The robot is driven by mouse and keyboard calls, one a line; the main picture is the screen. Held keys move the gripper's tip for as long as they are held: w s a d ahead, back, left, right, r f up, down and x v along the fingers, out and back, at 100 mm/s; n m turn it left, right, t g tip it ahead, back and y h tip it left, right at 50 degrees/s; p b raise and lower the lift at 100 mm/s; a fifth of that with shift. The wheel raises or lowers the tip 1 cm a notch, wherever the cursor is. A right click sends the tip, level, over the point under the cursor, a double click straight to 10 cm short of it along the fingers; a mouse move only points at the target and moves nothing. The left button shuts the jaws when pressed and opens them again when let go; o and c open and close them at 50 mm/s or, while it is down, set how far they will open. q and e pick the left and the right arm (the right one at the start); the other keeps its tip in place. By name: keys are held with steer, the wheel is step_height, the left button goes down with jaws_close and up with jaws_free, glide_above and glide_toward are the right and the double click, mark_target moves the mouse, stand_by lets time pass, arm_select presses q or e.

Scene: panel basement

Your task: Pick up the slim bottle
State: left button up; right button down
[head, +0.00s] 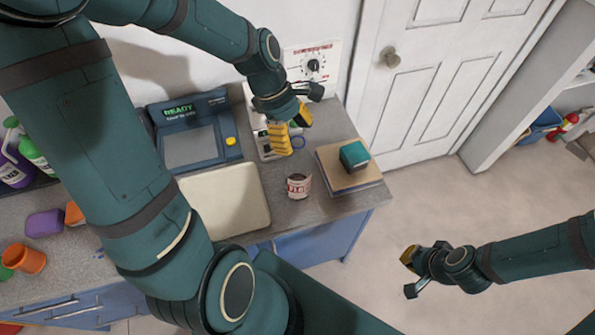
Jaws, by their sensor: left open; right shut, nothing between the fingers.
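No bottle shows near either gripper, and I cannot tell for sure which one is the slim bottle. A purple bottle (13,168) and a green-and-white bottle (36,158) stand at the far left, partly cut off by the picture edge or hidden behind each other. My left gripper (292,127) is open over the back of the counter, above a white item and left of the teal box, with its yellow finger pads showing. My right gripper (409,272) is shut and empty, out over the floor right of the counter.
On the counter (325,205) are a READY device (190,135), a beige slab (225,200), a labelled can (298,186) and a teal box (354,155) on a stack. A purple sponge-like block (44,223) and orange cup (24,259) lie left. The floor (430,215) near the door is clear.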

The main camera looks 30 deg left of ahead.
arm_select(q)
steer(key=shift+x, duration=1)
jaws_close()
steer(key=shift+r, duration=0.1)
